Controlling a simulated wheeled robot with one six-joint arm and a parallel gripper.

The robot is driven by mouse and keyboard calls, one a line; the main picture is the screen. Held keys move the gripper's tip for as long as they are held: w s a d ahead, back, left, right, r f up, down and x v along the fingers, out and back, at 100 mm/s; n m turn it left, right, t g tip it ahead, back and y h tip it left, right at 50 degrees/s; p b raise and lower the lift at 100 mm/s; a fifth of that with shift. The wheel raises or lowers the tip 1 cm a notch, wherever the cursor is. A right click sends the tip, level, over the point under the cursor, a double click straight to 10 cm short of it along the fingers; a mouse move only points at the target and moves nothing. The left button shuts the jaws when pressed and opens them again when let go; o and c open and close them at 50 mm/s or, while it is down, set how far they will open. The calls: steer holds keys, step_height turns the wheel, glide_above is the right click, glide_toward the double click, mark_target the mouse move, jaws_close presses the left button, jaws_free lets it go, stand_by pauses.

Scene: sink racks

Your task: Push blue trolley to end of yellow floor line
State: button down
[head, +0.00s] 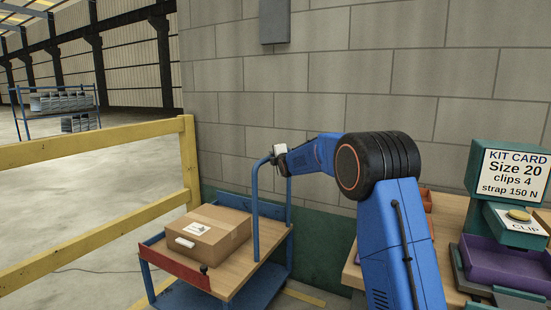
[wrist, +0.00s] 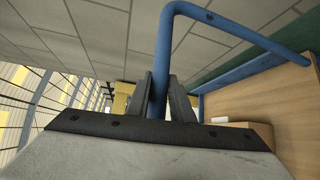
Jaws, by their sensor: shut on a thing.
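The blue trolley (head: 257,290) stands by the block wall, with a wooden top deck and a tall blue handle (head: 255,205) at its right end. A closed cardboard box (head: 215,232) with a white label sits on its deck. My gripper (head: 279,155) is at the top of the handle. In the wrist view, the fingers of my gripper (wrist: 164,100) are shut around the blue handle bar (wrist: 163,60). A short piece of the yellow floor line (head: 303,297) shows beside the trolley; its end is not clearly in view.
A yellow guard rail (head: 90,150) runs along the left, with its post close behind the trolley. A workbench (head: 448,215) with a kit card sign (head: 515,172) and purple bin (head: 505,262) stands at right. A blue rack (head: 55,100) stands far off.

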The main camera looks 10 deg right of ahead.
steer(key=shift+a+r, duration=0.1)
steer(key=shift+a, duration=0.05)
steer(key=c, duration=1.6)
jaws_free()
steer(key=shift+w+a, duration=0.15)
steer(key=shift+o, duration=0.2)
steer(key=shift+s, duration=0.3)
steer(key=s+d+r, duration=0.2)
steer(key=s, duration=1.4)
steer(key=shift+s, duration=0.3)
steer(key=shift+r, duration=0.1)
